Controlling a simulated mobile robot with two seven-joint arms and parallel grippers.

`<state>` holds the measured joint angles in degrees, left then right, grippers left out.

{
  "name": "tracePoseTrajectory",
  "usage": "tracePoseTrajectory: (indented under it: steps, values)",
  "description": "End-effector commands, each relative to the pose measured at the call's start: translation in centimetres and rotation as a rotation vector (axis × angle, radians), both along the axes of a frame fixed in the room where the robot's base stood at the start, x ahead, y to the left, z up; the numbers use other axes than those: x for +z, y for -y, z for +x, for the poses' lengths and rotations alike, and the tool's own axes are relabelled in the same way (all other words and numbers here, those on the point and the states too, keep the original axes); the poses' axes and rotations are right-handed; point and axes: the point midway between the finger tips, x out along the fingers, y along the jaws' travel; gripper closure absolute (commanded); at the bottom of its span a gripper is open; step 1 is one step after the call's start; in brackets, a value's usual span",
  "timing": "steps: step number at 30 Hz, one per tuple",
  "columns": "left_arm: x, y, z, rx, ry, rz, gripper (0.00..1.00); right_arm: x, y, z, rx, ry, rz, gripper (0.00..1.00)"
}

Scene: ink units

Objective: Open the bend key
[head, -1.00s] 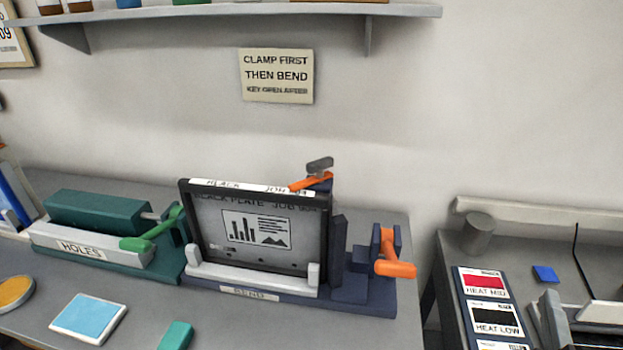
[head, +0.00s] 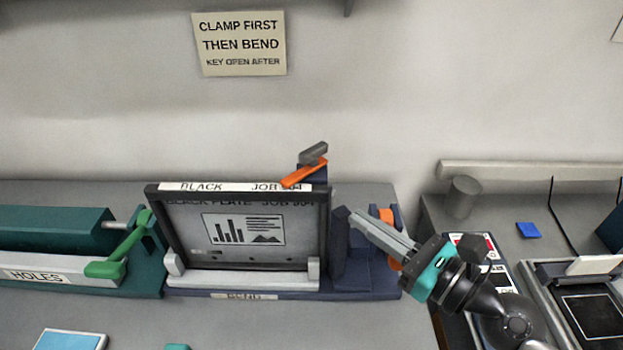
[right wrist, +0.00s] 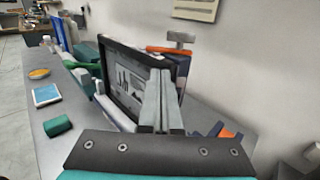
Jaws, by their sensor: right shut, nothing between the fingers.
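The bend station, labelled BEND (head: 245,297), is a dark blue fixture holding a black-framed plate (head: 240,187) upright. At its back right top corner is an orange clamp-like key (head: 304,174) with a grey end; it also shows in the right wrist view (right wrist: 170,51). A second orange lever (head: 387,215) sits on the fixture's right side, partly hidden by my right gripper. My right gripper (head: 358,217) is shut and empty, its fingertips just right of the plate, below and right of the key. In the right wrist view its fingers (right wrist: 162,78) point towards the plate and key. My left gripper is out of view.
A green HOLES station (head: 60,245) with a green lever (head: 122,250) stands at the left. A sign (head: 240,45) hangs on the wall. A separate bench at the right carries a grey cylinder (head: 463,198) and a blue square (head: 528,230). The bench front has a light-blue pad (head: 70,340).

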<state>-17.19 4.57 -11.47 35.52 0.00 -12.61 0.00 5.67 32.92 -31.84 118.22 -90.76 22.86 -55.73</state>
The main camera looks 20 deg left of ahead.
Motion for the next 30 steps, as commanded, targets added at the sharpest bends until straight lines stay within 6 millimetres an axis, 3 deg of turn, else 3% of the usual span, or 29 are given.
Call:
tracePoseTrajectory:
  steps: [16, 22, 30]
  values:
    - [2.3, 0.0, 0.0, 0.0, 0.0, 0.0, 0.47, 0.3, -8.2, 4.6, -0.001, -0.001, 0.005, 1.0]
    - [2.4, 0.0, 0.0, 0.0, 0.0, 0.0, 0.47, 0.1, -9.6, 5.4, -0.002, -0.002, 0.003, 1.0]
    - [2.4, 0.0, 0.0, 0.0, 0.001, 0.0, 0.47, 0.0, -9.8, 5.6, -0.003, -0.002, 0.002, 1.0]
